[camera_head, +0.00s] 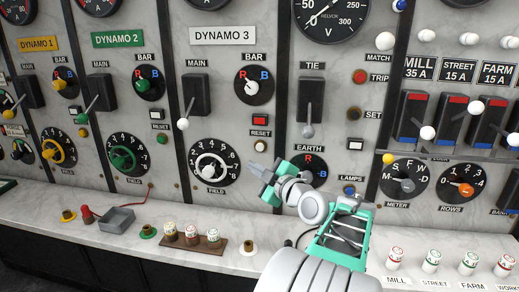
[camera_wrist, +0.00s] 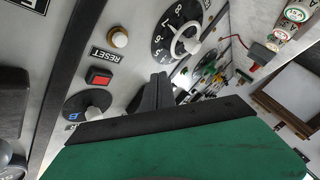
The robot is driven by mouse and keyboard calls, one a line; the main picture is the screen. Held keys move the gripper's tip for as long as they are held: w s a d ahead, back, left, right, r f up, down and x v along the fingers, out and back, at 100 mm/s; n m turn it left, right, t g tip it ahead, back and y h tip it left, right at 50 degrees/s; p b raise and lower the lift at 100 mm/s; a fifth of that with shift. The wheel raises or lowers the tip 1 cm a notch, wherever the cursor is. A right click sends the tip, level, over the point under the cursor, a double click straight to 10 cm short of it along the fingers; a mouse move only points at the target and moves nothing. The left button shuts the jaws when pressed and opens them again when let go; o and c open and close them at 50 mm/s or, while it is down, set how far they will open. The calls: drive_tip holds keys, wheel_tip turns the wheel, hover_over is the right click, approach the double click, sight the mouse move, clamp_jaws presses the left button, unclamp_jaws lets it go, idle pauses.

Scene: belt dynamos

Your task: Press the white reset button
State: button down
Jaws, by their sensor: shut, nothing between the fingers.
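The white reset button (camera_head: 260,146) is a small round knob in a brass-coloured ring on the DYNAMO 3 marble panel, just under its RESET label (camera_head: 260,133). It also shows in the wrist view (camera_wrist: 119,37), unobstructed, beside the RESET label. My gripper (camera_head: 259,169) is shut and empty, a little below the button in the head view and pointing toward the panel. In the wrist view its dark fingertips (camera_wrist: 156,90) are together, apart from the button in the picture. I cannot tell how far the tips are from the panel.
A red square lamp (camera_head: 260,120) sits above the RESET label. The FIELD dial (camera_head: 212,168) is left of my gripper, and the EARTH dial (camera_head: 308,170) is partly behind my arm. The MAIN lever (camera_head: 184,124) sticks out at left. The ledge below holds a fuse block (camera_head: 193,240).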

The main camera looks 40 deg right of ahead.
sight(260, 147)
drive_tip(key=w+d+p, duration=0.2)
drive_tip(key=w+d, duration=0.3)
drive_tip(key=d, duration=0.2)
drive_tip(key=shift+w, duration=0.2)
idle(1.0)
drive_tip(key=shift+f, duration=0.15)
idle(0.9)
drive_tip(key=shift+w+d+b, duration=0.25)
drive_tip(key=shift+d+b, duration=0.05)
drive_tip(key=shift+b, duration=0.25)
